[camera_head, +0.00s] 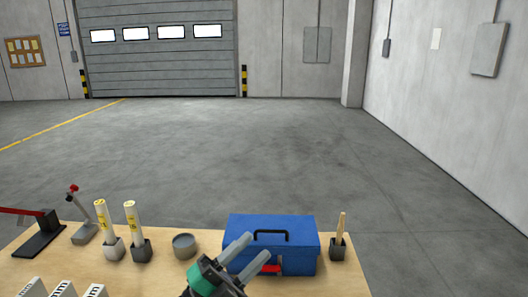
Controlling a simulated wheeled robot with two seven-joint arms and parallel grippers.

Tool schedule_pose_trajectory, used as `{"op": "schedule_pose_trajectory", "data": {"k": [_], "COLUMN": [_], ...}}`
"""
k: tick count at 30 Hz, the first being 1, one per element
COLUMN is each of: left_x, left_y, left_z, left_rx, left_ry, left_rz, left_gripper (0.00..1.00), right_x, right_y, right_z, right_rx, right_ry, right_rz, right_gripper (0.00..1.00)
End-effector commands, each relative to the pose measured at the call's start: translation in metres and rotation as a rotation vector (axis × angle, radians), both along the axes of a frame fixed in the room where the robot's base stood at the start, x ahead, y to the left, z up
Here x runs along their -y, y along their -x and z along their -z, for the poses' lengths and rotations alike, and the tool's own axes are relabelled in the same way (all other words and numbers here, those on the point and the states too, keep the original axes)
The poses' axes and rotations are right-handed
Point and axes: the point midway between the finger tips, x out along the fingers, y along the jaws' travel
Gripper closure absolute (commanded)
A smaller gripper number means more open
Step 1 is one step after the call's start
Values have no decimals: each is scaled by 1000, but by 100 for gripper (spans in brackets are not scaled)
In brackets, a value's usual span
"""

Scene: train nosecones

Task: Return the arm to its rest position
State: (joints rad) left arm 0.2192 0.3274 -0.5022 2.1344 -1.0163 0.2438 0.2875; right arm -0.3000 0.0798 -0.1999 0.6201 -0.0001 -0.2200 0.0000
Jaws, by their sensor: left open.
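My left gripper (254,249) shows at the bottom middle, with a green and dark body and two grey fingers. The fingers are apart and I see nothing between them. They point up and to the right and overlap the front left of a blue toolbox (296,240) in the picture. I cannot tell whether they touch it. The rest of the left arm is cut off by the lower edge. My right gripper is not in view.
On the wooden table (347,284) stand a grey round tin (184,246), two yellow-white tubes (132,222) in holders, a holder with a wooden stick (340,236), a red-tipped lever (81,213) and a red-handled device (38,237). Open floor lies beyond.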

Motion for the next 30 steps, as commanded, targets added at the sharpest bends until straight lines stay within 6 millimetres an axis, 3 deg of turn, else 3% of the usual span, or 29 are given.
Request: {"op": "schedule_pose_trajectory", "data": {"k": [5,8,14,17,21,24,30], "left_x": [-61,-96,-155,-176,-195,-201,-204], "left_y": [-22,-27,-11,14,65,104,173], "left_z": [27,58,144,192,254,286,322], "left_rx": [-296,-483,-895,-1118,-1433,-1627,-1922], "left_ry": [241,345,482,516,521,502,442], "left_rz": [-237,-371,-621,-735,-869,-933,-1009], "left_gripper": [57,57,57,57,57,57,57], "right_x": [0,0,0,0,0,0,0], "right_y": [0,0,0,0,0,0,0], "right_z": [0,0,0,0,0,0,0], "right_rx": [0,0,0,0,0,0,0], "right_ry": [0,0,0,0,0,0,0], "right_rz": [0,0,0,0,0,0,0], "right_gripper": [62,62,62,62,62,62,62]}}
